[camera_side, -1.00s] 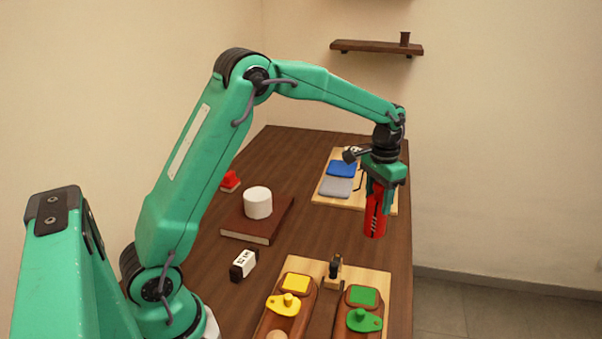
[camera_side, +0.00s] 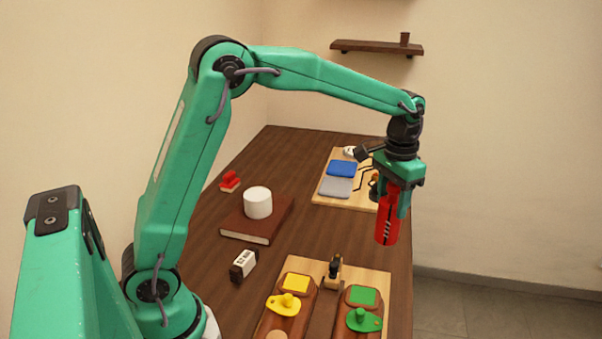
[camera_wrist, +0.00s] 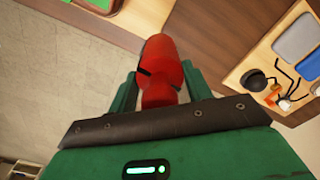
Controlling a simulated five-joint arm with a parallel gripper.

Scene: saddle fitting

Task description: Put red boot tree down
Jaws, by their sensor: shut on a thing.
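The red boot tree (camera_side: 387,220) is held upright in the side view, near the right edge of the table (camera_side: 325,228). My gripper (camera_side: 390,190) is shut on it and points down. In the wrist view the red boot tree (camera_wrist: 163,62) sits between the fingers of my gripper (camera_wrist: 158,92), with floor and table edge behind it. A dark band crosses part of it. Its lower end looks clear of the table, though its exact height is hard to judge.
A light board (camera_side: 325,200) with a blue pad (camera_side: 342,168) and a grey pad (camera_side: 336,187) lies at the back. A nearer board (camera_side: 378,285) carries yellow and green parts. A brown book (camera_side: 238,226) bears a white cylinder (camera_side: 258,203). Open table lies between.

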